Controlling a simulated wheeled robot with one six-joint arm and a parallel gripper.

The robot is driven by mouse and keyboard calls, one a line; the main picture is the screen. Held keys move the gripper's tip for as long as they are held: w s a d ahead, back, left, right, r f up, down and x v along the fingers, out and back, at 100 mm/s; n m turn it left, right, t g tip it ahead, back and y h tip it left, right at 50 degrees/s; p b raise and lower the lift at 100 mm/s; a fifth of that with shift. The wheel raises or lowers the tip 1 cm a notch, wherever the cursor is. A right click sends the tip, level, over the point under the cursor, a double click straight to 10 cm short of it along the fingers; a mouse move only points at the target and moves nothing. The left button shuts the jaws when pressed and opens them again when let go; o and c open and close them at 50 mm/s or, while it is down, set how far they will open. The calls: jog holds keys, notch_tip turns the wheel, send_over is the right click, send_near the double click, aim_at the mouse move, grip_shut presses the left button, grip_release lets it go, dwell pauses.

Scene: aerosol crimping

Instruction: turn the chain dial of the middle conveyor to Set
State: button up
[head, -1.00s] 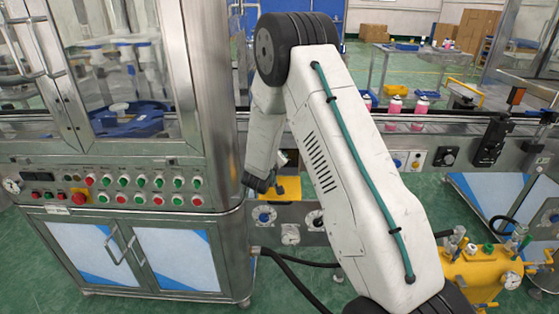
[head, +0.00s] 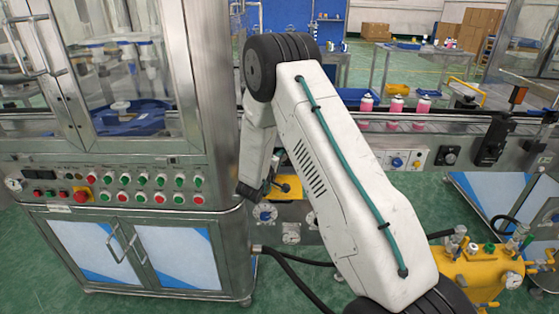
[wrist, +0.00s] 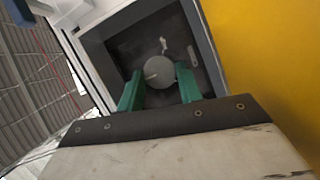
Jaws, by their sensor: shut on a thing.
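In the wrist view, a round grey dial (wrist: 159,72) with a pale pointer line sits on a dark square plate (wrist: 118,52) in a light frame. My gripper (wrist: 160,88) has its two green fingers on either side of the dial, shut on it. A small white mark shows on the plate just above the dial, and a grey mark to its right; I cannot read either. In the head view, the end of my arm is low beside the steel cabinet, and the fingers and this dial cannot be made out.
A yellow surface (wrist: 262,70) lies close to the right in the wrist view. In the head view, a steel cabinet (head: 110,260) with buttons stands left of my arm. A blue dial (head: 265,213) is just below my wrist. Pink cans (head: 395,105) stand on the conveyor behind.

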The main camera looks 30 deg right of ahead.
dwell(0.3)
jog(key=o, duration=1)
jog(key=shift+a, duration=0.1)
jog(key=v, duration=0.7)
jog(key=shift+s+a, duration=0.3)
